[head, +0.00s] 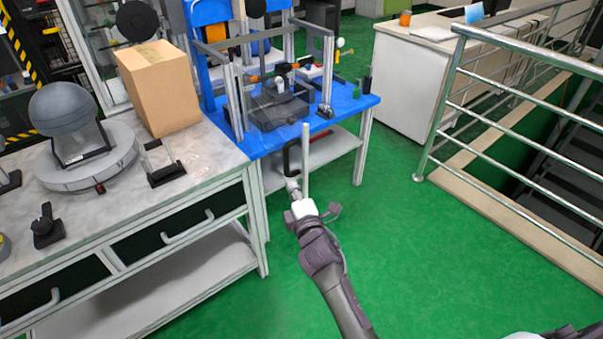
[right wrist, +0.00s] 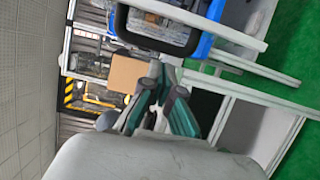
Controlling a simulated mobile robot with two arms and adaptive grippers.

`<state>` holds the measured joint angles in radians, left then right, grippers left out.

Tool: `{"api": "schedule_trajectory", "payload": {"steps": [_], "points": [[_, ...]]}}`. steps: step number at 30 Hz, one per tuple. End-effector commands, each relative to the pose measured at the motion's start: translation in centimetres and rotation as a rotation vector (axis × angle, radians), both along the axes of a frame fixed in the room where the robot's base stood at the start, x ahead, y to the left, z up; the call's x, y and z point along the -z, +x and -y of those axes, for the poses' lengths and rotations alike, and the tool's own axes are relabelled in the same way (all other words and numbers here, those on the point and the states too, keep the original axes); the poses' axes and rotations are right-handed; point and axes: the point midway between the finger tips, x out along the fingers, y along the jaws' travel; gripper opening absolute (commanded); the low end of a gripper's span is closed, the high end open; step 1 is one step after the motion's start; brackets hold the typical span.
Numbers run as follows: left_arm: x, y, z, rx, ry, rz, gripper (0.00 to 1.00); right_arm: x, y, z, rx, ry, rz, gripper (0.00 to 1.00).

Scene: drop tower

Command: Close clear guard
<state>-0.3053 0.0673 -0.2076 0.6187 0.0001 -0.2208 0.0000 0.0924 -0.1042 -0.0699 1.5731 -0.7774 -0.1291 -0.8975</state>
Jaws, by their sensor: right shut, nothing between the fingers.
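The drop tower (head: 326,62) stands on the blue bench top, with grey posts and a dark test fixture inside. The clear guard's panel is hard to make out. A pale upright bar (head: 305,150), which looks like its edge, stands in front of the bench beside a black loop handle (head: 287,158). In the right wrist view the black loop handle (right wrist: 158,42) is at the top, beyond the fingertips. My right gripper (head: 291,186) is just below the handle, shut and empty; it also shows in the right wrist view (right wrist: 168,82). I cannot tell whether it touches the bar. My left gripper is out of view.
The blue bench (head: 352,103) has a lower shelf. A grey-topped workbench (head: 205,160) at left bears a cardboard box (head: 160,90) and a round device (head: 85,155). A metal railing (head: 447,100) borders a stairwell at right. Green floor is free between.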

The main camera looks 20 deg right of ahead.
Motion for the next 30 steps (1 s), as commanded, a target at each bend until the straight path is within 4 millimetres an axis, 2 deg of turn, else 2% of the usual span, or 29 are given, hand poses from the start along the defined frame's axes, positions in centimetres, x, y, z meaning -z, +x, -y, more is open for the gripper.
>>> {"api": "schedule_trajectory", "payload": {"steps": [3, 5, 6, 10, 15, 30], "points": [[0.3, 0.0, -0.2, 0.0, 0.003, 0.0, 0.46, 0.0, 2.7, -0.1, -0.001, 0.003, 0.002, 0.0], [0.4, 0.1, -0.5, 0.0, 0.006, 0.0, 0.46, 0.0, 3.9, 0.0, -0.001, 0.003, 0.001, 0.0], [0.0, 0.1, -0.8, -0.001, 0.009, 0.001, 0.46, -0.1, 4.2, 0.6, 0.001, -0.001, -0.001, 0.0], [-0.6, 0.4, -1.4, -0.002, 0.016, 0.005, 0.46, -0.1, 4.4, 2.5, -0.001, -0.002, -0.001, 0.0], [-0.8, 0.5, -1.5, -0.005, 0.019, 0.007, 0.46, 0.0, 4.7, 3.7, -0.001, 0.001, -0.002, 0.0], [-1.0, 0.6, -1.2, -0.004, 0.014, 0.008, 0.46, 0.0, 4.8, 4.1, -0.009, 0.001, 0.001, 0.0]]}}
